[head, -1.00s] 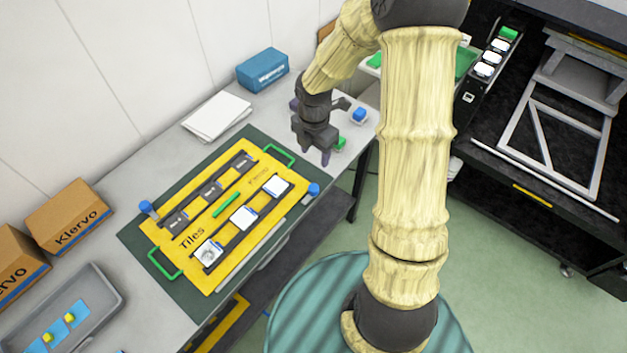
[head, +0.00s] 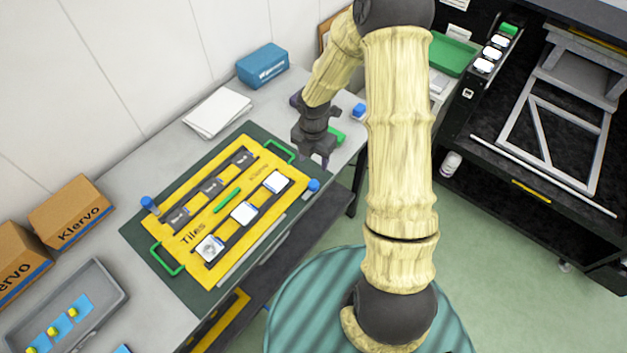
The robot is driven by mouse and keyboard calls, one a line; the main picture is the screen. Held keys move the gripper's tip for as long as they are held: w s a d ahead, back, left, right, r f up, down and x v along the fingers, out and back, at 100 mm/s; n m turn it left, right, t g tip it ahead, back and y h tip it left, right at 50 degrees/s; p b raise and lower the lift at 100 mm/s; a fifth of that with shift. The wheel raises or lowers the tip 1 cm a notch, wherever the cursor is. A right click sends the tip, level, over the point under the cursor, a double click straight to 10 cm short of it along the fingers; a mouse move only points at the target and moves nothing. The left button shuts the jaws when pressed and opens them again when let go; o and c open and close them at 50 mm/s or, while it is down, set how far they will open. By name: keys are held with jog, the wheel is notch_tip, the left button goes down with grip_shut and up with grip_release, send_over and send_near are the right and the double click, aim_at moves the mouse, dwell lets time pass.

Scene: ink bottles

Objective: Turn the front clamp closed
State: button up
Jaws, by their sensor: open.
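A yellow plate (head: 232,199) marked "Tiles" lies on a dark green mat on the grey bench. It has two dark rails with tiles, green end handles and a green bar in the middle. One blue-topped clamp (head: 313,185) is at its right corner, near the bench's front edge. Another blue-topped clamp (head: 149,204) is at its left corner. Which way each clamp is turned is too small to tell. My gripper (head: 316,158) points down with its jaws open and empty, above and beyond the right clamp, apart from it.
A blue box (head: 262,66) and white sheets (head: 218,113) lie behind the plate. A small blue block (head: 359,110) and a green piece (head: 337,135) are near my gripper. Cartons (head: 71,213) and a grey tray (head: 108,291) stand at the left.

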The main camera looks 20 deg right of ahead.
aim_at(313, 183)
notch_tip(313, 183, down, 12)
jog(key=shift+r+p, duration=0.1)
jog(key=shift+p, duration=0.65)
jog(key=c, duration=1)
jog(key=shift+o, duration=0.2)
